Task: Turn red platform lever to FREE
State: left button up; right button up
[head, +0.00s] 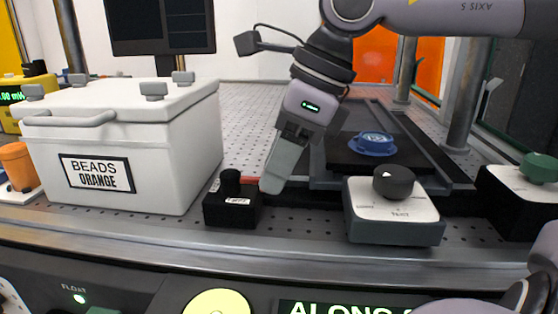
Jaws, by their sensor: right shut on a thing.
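The red lever (249,181) shows as a short red bar beside a small black block (232,207) with a black knob and a white label. The label is too small to read. My right gripper (273,184) reaches down from the upper right, its fingers closed at the right end of the red bar. The fingers hide that end, so the exact grip cannot be seen. My left gripper is not in view.
A white box labelled BEADS ORANGE (150,150) stands close on the left. A grey box with a black knob (394,220) stands to the right. Behind it, a blue round part (373,144) sits on a dark stage. The perforated table (250,95) is clear behind.

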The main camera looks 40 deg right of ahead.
jog(key=o, duration=1.1)
jog(key=shift+c, duration=0.2)
notch_tip(320, 180, up, 20)
jog(key=p, duration=0.5)
jog(key=shift+p, duration=0.35)
